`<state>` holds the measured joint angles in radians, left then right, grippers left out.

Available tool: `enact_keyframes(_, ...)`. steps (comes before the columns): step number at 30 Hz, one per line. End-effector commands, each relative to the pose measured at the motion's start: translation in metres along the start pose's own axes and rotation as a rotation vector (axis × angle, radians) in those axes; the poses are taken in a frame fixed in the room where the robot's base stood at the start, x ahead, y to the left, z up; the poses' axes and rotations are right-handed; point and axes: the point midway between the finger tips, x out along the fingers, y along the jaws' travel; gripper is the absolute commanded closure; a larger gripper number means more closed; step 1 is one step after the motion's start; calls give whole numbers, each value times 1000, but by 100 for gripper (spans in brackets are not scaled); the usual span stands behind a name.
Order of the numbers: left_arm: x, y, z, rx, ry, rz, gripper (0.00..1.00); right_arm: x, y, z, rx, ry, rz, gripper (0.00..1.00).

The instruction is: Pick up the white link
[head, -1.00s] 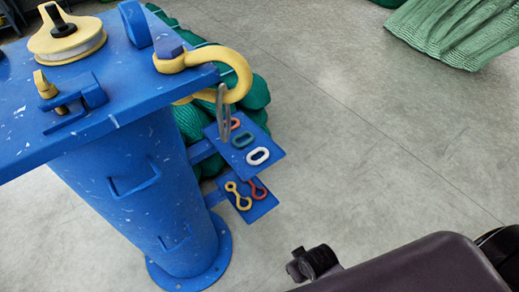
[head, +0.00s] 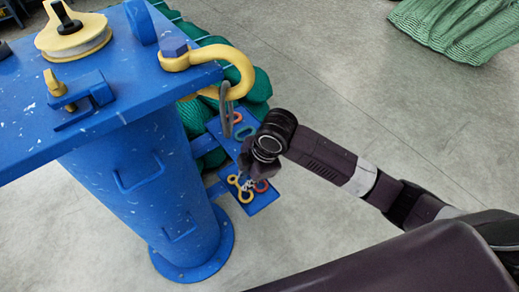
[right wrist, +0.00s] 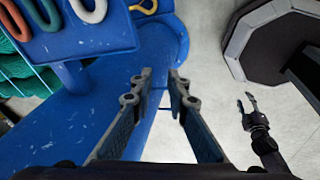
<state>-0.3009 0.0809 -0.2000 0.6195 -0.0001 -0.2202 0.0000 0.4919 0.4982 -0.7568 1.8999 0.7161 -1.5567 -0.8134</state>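The white link (right wrist: 92,8) lies on the upper blue shelf (right wrist: 112,35) and is cut by the top edge of the right wrist view. In the head view my right arm hides it. My right gripper (right wrist: 160,78) is open and empty; its fingertips appear below and right of the white link in the wrist view. In the head view the right gripper (head: 247,178) covers part of both shelves. A green link (right wrist: 45,12) and an orange link (right wrist: 14,18) lie beside the white one. My left gripper (right wrist: 245,101) shows open and empty in the wrist view.
The blue post (head: 150,190) with its wide top plate (head: 60,125) stands left of the shelves. A yellow link (head: 243,190) lies on the lower shelf (head: 265,200). Green netting (head: 225,45) lies behind.

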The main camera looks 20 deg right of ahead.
Motion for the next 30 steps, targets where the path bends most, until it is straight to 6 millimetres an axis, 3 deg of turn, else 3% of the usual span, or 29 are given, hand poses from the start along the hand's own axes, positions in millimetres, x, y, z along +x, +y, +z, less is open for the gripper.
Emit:
enact_keyframes(1, 0, 0, 0, 0, 0, 0, 60, -7, 18, 13, -60, -32, -3, 85)
enact_keyframes(6, 0, 1, 0, 0, 0, 1, 60, -30, 56, 51, -218, -102, -42, 85)
enact_keyframes(10, 0, 1, 0, -1, 0, 1, 60, -46, 76, 74, -281, -134, -62, 85)
enact_keyframes(15, 0, 1, -1, -1, 1, 1, 60, -55, 86, 86, -313, -148, -75, 85)
enact_keyframes(26, -9, 1, -2, -1, 1, 1, 60, -19, 84, 94, -313, -149, -78, 85)
enact_keyframes(30, -14, 1, -3, -1, 2, 1, 60, 3, 83, 98, -314, -147, -78, 85)
